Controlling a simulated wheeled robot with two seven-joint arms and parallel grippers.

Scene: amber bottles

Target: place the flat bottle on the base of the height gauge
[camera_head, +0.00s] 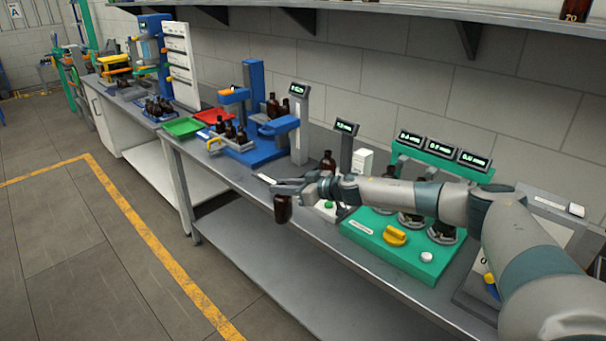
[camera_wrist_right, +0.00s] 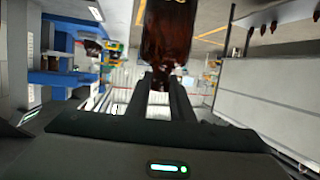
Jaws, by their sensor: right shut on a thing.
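My right gripper (camera_head: 284,187) is shut on an amber bottle (camera_head: 283,208), which hangs below the fingers in front of the bench edge. In the right wrist view the bottle (camera_wrist_right: 168,30) is dark brown and fills the space beyond my fingertips (camera_wrist_right: 160,78). What is likely the height gauge (camera_head: 346,150) is a dark post with a lit display behind my right forearm. A pale base with a green button (camera_head: 328,206) shows below the forearm; the arm hides much of it. My left gripper is out of view.
Another amber bottle (camera_head: 328,162) stands behind my gripper. A green fixture (camera_head: 395,247) with a yellow knob and displays is on the right. A second display post (camera_head: 300,125) and a blue station (camera_head: 255,150) with bottles are on the left. The bench front edge is near.

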